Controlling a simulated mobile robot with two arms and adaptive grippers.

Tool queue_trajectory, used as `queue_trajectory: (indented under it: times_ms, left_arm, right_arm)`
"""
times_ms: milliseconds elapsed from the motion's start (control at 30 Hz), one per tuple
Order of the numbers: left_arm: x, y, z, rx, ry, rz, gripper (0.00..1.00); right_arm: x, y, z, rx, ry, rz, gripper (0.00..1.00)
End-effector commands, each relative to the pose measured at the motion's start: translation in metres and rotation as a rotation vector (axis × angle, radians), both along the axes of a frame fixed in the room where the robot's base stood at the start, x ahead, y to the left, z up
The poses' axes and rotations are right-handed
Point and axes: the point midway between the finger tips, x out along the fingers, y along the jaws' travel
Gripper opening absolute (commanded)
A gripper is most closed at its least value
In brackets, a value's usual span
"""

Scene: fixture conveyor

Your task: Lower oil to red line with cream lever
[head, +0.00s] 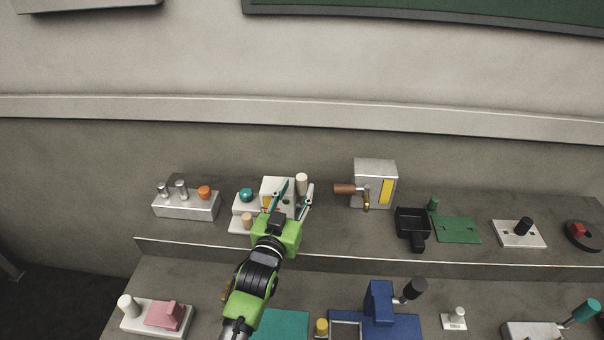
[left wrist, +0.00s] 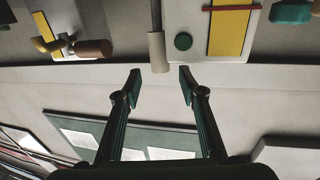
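The white oil box (head: 275,186) stands on the upper shelf, partly hidden by my left gripper. The left wrist view shows its yellow oil gauge (left wrist: 229,36), crossed by a red line (left wrist: 220,8), with yellow on both sides of the line. The cream lever (head: 302,180) is beside the box; it also shows in the left wrist view (left wrist: 157,48), its end near the gap between my fingertips. My left gripper (head: 296,187) is open, with space visible on both sides of the lever end. My right gripper is not in view.
A silver box (head: 363,171) with a brown lever (head: 345,189) stands to the right. A teal knob (head: 246,194) is left of the oil box. A block with silver and orange knobs (head: 187,206) is further left. Several other fixtures line both shelves.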

Motion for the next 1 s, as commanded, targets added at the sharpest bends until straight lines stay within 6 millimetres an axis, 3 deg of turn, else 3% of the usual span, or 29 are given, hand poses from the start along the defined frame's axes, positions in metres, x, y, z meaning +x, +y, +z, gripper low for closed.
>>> queue_trajectory:
  times_ms: [100, 300, 767, 900, 1000]
  left_arm:
    - [0.022, -0.004, 0.002, 0.001, -0.001, 0.000, 0.37]
    - [0.044, -0.008, 0.001, 0.000, 0.000, 0.001, 0.37]
    - [0.053, -0.010, 0.000, 0.000, 0.000, 0.000, 0.37]
    - [0.053, -0.010, 0.000, 0.000, 0.000, 0.000, 0.01]
    - [0.053, -0.010, 0.000, 0.000, 0.000, 0.000, 0.00]
  right_arm:
    - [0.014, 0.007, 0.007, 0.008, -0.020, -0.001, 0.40]
    - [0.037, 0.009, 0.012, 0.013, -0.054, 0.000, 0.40]
    - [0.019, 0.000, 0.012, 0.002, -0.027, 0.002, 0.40]
    - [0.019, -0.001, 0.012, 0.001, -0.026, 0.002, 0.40]
    - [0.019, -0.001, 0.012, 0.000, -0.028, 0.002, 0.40]
